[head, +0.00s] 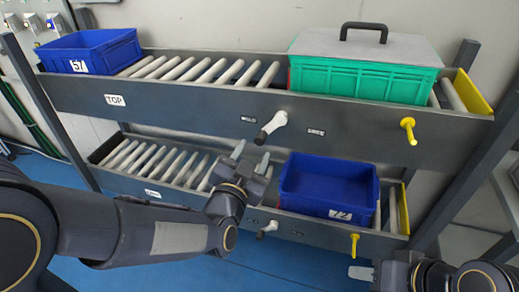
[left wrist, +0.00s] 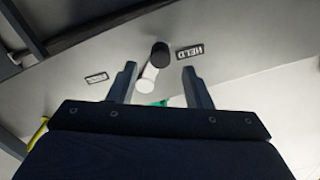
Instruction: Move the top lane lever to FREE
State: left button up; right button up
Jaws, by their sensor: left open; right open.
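The top lane lever (head: 272,127) is a pale handle on the front rail of the top lane, leaning down and left, on the side of the HELD label (head: 248,119). The FREE label (head: 316,132) is to its right. My left gripper (head: 250,156) is open, just below the lever and apart from it in the head view. In the left wrist view the lever (left wrist: 149,75) and its dark round part (left wrist: 160,54) appear between the open fingers (left wrist: 160,88), beside the HELD label (left wrist: 190,52). My right gripper (head: 362,272) is at the bottom right edge, partly cut off, away from the rack.
The top lane holds a blue bin (head: 92,52) and a lidded green crate (head: 350,82). The lower lane holds another blue bin (head: 325,190) and its own lever (head: 267,229). Yellow knobs stick out from the top rail (head: 408,130) and lower rail (head: 354,243).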

aim_at(259, 142)
pick_arm(q)
jog(key=x, duration=0.6)
jog(key=shift+c, duration=0.5)
